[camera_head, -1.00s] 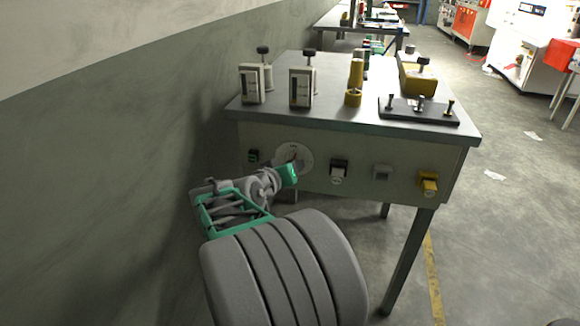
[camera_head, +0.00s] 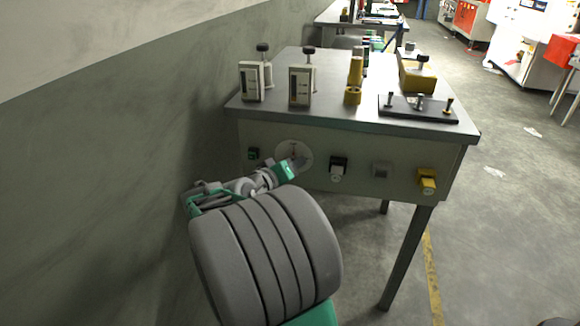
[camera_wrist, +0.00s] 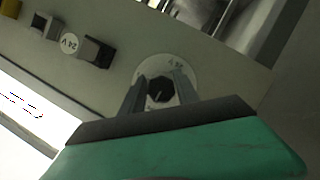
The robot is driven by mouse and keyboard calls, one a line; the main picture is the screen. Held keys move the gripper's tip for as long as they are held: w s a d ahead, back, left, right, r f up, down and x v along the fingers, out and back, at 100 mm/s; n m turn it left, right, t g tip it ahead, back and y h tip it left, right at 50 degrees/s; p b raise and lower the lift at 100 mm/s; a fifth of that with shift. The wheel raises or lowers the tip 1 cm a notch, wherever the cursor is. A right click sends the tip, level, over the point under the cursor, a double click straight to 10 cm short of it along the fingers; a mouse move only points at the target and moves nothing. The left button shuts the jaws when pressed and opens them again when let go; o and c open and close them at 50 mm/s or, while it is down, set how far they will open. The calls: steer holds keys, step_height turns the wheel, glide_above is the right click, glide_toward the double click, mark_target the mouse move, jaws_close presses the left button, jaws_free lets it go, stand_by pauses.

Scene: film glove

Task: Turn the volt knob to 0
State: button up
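The volt knob (camera_wrist: 160,89) is a small dark knob in the middle of a round white dial (camera_wrist: 153,65) on the table's front panel. The dial also shows in the head view (camera_head: 286,147), with the knob hidden there behind my gripper (camera_head: 299,163). In the wrist view my gripper (camera_wrist: 160,93) has its two fingers apart, one on each side of the knob. I cannot tell whether the fingertips touch the knob. Dial marks show above the knob in the wrist view but are too small to read, so its setting is unclear.
Meters (camera_head: 300,86) stand on the tabletop. A wall (camera_head: 100,170) is close on the left.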

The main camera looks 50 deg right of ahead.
steer(key=o, duration=0.3)
steer(key=shift+w+r, duration=0.1)
steer(key=shift+o, duration=0.2)
steer(key=p+v, duration=0.1)
steer(key=v, duration=0.7)
steer(key=shift+p, duration=0.4)
